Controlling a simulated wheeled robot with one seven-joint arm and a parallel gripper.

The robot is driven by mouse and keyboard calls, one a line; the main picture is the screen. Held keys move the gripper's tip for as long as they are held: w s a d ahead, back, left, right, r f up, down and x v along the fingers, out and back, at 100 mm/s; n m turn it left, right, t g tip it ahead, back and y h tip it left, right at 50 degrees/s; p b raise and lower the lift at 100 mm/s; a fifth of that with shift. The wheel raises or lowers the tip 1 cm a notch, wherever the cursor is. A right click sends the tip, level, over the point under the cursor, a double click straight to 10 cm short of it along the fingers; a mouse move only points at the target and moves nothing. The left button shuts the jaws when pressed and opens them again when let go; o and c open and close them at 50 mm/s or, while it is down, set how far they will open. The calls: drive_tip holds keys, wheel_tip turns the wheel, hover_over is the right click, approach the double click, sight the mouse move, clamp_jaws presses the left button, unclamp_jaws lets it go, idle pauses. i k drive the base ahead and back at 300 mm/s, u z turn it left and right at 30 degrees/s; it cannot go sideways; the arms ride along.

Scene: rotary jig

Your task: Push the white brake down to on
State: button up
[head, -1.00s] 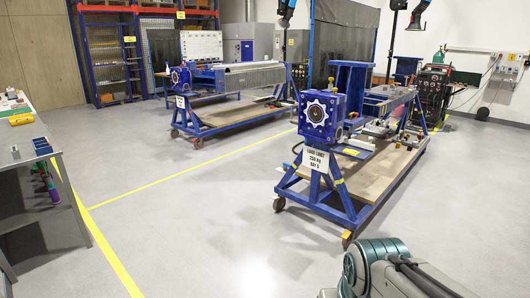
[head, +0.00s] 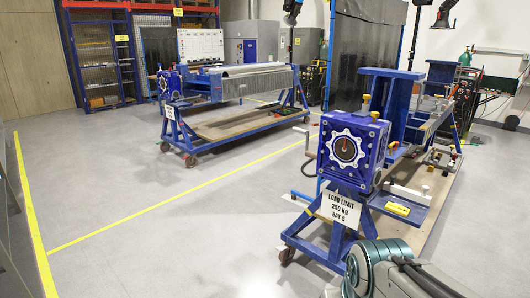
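The near rotary jig stands right of centre with a blue gearbox head (head: 352,150). A white toothed ring (head: 347,149) with a dark centre is on the head's front face. A crank handle (head: 304,142) sticks out at the head's left side. Yellow knobs stand on its top. A pale bar (head: 408,194) lies on the frame right of the head. I cannot tell which part is the white brake, nor whether it is up or down. My arm shows at the bottom right, below the jig and apart from it. My gripper is not in view.
A sign (head: 340,209) reading load limit 250 kg, bay 5 hangs below the head. A second blue jig (head: 230,100) stands farther back on the left. Yellow lines (head: 150,213) mark the grey floor, which is open at left and centre. A dark screen (head: 356,72) stands behind.

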sight(283, 247)
drive_tip(key=u, duration=0.2)
drive_tip(key=i, duration=3.35)
drive_tip(key=z, duration=0.45)
